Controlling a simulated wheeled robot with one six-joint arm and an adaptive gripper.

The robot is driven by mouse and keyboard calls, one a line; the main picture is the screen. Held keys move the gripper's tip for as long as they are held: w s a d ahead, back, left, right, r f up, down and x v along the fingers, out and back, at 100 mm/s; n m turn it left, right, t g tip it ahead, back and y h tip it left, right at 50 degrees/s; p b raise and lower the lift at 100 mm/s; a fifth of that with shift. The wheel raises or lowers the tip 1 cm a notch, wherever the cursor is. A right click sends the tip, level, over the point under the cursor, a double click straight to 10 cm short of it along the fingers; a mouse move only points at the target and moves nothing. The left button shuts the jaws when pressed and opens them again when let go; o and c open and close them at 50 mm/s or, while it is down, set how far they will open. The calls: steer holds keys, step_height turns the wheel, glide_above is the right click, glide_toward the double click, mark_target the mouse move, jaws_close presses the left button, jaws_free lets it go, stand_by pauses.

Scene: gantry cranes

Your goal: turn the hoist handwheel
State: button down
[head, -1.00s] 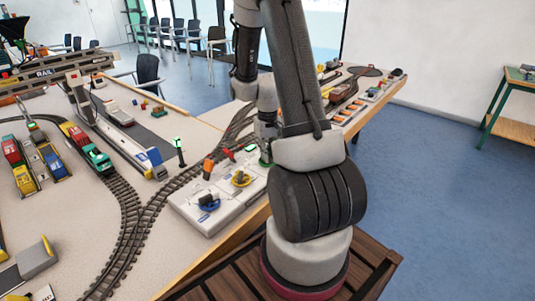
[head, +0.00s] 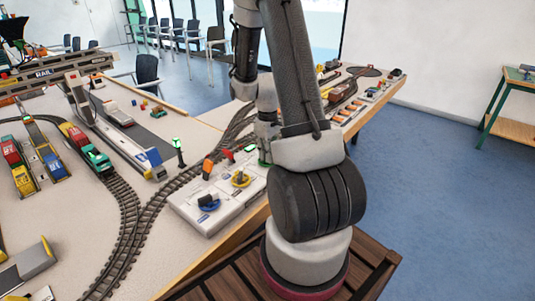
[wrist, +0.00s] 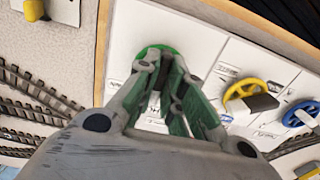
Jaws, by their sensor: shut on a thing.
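A white control panel (head: 222,212) carries a row of handwheels along the table edge. The green handwheel (wrist: 158,50) is at the far end of the row, and a bit of its rim also shows in the head view (head: 263,162). My gripper (wrist: 166,84) is over it from above, its fingers shut on the wheel's middle and hiding much of it. A yellow handwheel (wrist: 262,84) and a blue handwheel (wrist: 297,113) stand apart from my gripper. The panel labels are too small to read, so I cannot tell which wheel is marked hoist.
Orange and red levers (head: 207,168) stand on the panel near the wheels. Curved model track (head: 125,215) runs beside it. Open floor (head: 450,190) lies to the right.

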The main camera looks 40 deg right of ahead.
steer(key=c, duration=1.5)
jaws_free()
step_height(320, 180, up, 12)
steer(key=shift+r, duration=0.1)
